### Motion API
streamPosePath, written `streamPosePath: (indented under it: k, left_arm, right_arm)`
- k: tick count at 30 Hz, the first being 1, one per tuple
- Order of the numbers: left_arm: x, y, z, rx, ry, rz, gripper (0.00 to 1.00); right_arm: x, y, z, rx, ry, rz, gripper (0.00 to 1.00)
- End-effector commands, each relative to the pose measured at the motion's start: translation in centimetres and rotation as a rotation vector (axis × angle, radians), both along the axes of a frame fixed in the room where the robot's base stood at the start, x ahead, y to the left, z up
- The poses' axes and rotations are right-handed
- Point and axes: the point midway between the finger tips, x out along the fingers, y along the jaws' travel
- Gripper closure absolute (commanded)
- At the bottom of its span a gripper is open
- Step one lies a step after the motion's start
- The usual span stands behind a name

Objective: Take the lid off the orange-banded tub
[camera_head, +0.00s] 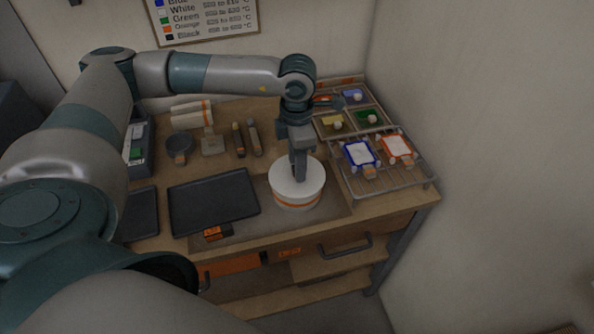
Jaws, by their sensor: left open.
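The orange-banded tub (296,203) stands upright on the worktop, right of the dark tray. Its white round lid (284,182) is on top. My left gripper (299,178) points down over the lid, near its middle, and is open. The fingertips hide the lid's centre, and I cannot tell whether they touch it. My right gripper is out of view.
A dark tray (213,201) lies left of the tub. A wire rack (385,180) with blue-edged and orange-edged pieces stands to the right. A wall closes off the right side.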

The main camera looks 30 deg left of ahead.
Motion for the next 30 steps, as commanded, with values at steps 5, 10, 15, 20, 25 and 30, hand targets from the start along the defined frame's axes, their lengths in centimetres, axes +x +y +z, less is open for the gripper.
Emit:
streamPosePath:
  k: [5,10,15,20,25,30]
  left_arm:
    - [0.01,0.0,-0.01,0.0,0.0,0.0,0.59]
    - [0.01,0.0,0.01,0.0,0.0,0.0,0.59]
    - [0.01,0.0,0.02,0.0,0.0,0.0,0.95]
    - [0.03,0.02,0.04,0.001,-0.001,0.0,1.0]
    - [0.04,0.02,0.07,0.001,-0.001,0.0,1.0]
    - [0.11,0.0,0.57,0.0,-0.003,0.0,1.0]
  right_arm:
    - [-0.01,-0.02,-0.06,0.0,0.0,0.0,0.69]
    - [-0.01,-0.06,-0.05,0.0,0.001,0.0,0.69]
    - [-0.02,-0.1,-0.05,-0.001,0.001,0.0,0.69]
    - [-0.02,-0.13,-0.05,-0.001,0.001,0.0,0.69]
    - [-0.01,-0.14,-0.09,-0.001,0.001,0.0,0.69]
    - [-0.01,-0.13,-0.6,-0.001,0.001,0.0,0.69]
